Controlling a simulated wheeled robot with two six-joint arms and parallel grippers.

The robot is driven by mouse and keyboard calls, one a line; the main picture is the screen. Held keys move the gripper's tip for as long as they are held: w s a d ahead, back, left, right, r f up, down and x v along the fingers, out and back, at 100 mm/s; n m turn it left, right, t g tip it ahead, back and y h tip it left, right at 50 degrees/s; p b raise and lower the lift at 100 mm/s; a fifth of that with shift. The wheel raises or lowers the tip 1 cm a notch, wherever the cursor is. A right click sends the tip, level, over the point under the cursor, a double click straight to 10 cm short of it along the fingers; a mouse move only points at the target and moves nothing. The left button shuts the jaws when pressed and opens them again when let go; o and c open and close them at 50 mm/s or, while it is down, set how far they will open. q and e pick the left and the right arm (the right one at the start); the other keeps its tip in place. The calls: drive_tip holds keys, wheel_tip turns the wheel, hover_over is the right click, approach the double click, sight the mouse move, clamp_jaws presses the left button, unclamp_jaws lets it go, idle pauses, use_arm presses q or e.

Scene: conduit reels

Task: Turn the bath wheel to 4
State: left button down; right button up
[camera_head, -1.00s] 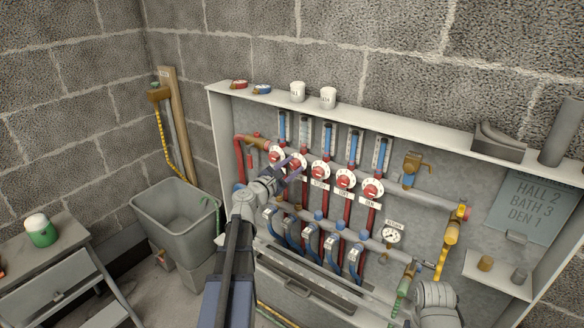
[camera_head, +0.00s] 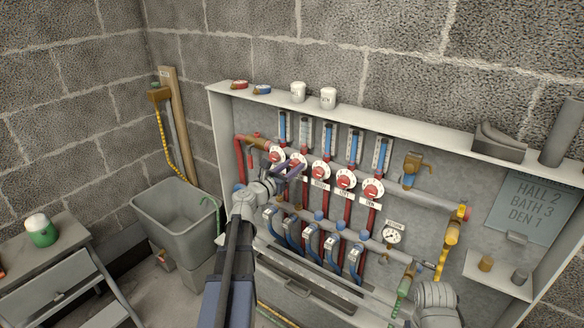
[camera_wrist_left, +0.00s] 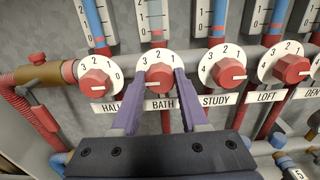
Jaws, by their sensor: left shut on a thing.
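The bath wheel is a red knob (camera_wrist_left: 159,77) on a white dial, above the label BATH (camera_wrist_left: 162,104) in the left wrist view. The dial's 3, 2 and 1 show along its top; its lower part is hidden, and I cannot read the pointer surely. My left gripper (camera_wrist_left: 156,76) is shut on the knob, with one purple finger on each side. In the head view this gripper (camera_head: 287,170) reaches the second wheel from the left and covers part of its dial (camera_head: 297,159).
The hall wheel (camera_wrist_left: 97,82) sits close left and the study wheel (camera_wrist_left: 229,74) close right of the bath wheel. Gauge tubes stand above, and blue-handled valves (camera_head: 311,236) sit below. A sign (camera_head: 534,207) reads HALL 2, BATH 3, DEN 1.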

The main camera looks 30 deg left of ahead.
idle(0.4)
use_arm(q)
drive_tip(key=shift+c, duration=2.1)
unclamp_jaws()
drive_tip(key=shift+s, duration=0.1)
drive_tip(key=s, duration=0.7)
drive_tip(key=shift+s+a, duration=0.3)
drive_tip(key=shift+s, duration=0.05)
